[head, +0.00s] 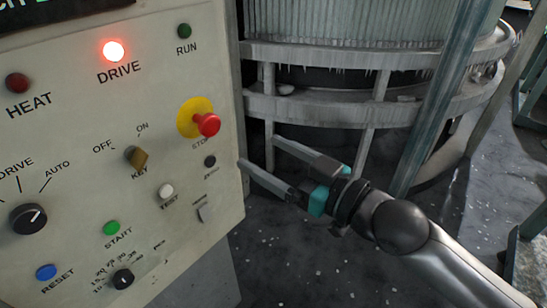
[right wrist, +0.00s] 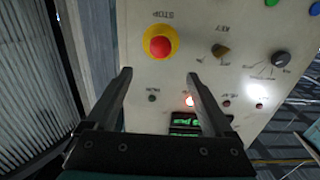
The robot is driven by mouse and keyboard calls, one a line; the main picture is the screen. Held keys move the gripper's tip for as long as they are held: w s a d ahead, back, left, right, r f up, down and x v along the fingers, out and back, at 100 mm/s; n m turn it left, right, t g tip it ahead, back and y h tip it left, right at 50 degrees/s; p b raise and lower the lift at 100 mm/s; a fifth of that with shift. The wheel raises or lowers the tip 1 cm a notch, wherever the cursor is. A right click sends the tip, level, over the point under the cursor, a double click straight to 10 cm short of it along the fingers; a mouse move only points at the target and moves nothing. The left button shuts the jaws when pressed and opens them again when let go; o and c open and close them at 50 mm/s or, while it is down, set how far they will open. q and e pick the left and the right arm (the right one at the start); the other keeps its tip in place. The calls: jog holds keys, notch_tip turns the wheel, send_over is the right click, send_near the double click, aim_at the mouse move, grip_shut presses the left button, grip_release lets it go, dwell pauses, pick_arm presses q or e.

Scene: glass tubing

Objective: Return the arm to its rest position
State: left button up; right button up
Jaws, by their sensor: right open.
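My right gripper (head: 258,151) is in the middle of the head view, its arm coming in from the lower right. Its two long grey fingers are apart, with nothing between them. They point left toward the right edge of the control panel (head: 80,130); whether they touch it I cannot tell. In the right wrist view the open fingers (right wrist: 158,73) also show, with the upside-down panel beyond them. The red stop button (head: 208,124) on its yellow collar is left of the fingertips; it also shows in the right wrist view (right wrist: 160,42). My left gripper is not in view.
The panel carries a key switch (head: 137,157), a lit red DRIVE lamp (head: 113,50), a green START button (head: 111,228) and a blue RESET button (head: 46,272). A ribbed drum with metal rings (head: 330,108) and a slanted post (head: 440,90) stand behind my gripper. Dark speckled floor (head: 300,270) is below.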

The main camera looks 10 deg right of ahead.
jog(key=shift+s+d, duration=0.2)
jog(key=shift+s, duration=0.1)
